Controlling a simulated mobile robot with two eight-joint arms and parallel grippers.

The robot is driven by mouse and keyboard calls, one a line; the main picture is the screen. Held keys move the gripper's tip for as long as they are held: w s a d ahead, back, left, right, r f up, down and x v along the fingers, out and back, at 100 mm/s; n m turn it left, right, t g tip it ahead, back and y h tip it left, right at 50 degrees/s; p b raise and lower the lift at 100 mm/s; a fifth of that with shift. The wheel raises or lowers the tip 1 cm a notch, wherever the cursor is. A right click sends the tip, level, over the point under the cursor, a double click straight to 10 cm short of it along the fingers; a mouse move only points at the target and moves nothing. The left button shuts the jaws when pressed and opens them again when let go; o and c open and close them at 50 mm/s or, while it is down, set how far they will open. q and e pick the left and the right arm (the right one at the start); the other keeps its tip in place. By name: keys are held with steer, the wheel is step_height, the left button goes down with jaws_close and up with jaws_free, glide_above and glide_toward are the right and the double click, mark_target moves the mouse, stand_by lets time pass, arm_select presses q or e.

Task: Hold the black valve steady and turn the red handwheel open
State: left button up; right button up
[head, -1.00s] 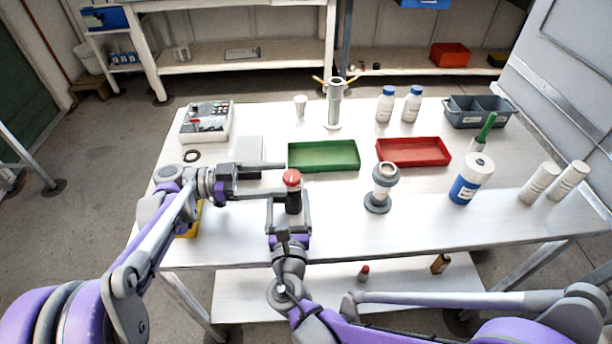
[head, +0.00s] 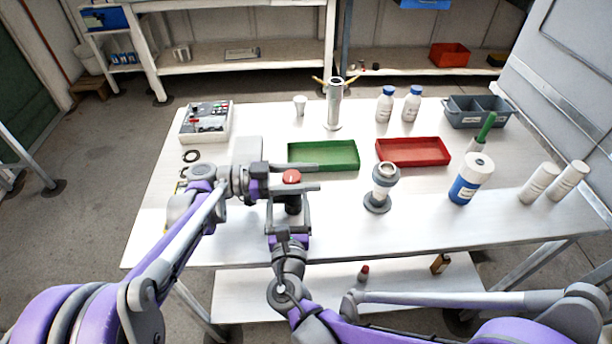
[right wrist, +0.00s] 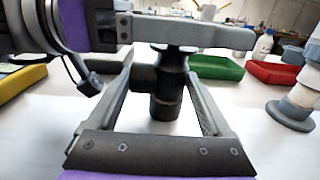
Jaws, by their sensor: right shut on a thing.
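The black valve (head: 293,206) stands on the white table (head: 400,225) near its front edge, with the red handwheel (head: 291,177) on top. My right gripper (head: 289,207) is shut on the valve body, one finger on each side. The right wrist view shows the black valve (right wrist: 168,88) upright between the fingers, its side port pointing left. My left gripper (head: 316,178) is open at handwheel height, its fingers reaching right past the far and near sides of the handwheel. Contact cannot be told. In the right wrist view, a left finger (right wrist: 190,33) hides the handwheel.
A green tray (head: 322,156) lies just behind the left fingers, and a red tray (head: 413,152) beside it. A grey flanged fitting (head: 382,188) stands to the right. A control box (head: 206,122) is at back left. The table's front right is clear.

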arm_select(q)
jaws_close()
steer(key=shift+w+n+t, duration=0.1)
steer(key=shift+n+t, duration=0.2)
steer(key=shift+t, duration=0.2)
steer(key=shift+w+a+n+t+y, duration=0.1)
steer(key=shift+w+n+t+y, duration=0.4)
steer(key=shift+n+t, duration=1)
steer(key=shift+w+a+n+t+y, duration=0.1)
steer(key=shift+n+t+y, duration=0.8)
steer(key=shift+t, duration=1.05)
steer(key=shift+w+a+n+t+y, duration=0.1)
steer(key=shift+w+n+t+y, duration=0.35)
steer(key=shift+n+t, duration=1.05)
steer(key=shift+s+a+t+y, duration=0.1)
steer(key=shift+t+y, duration=0.15)
steer(key=shift+t, duration=0.1)
steer(key=shift+o, duration=2.2)
jaws_free()
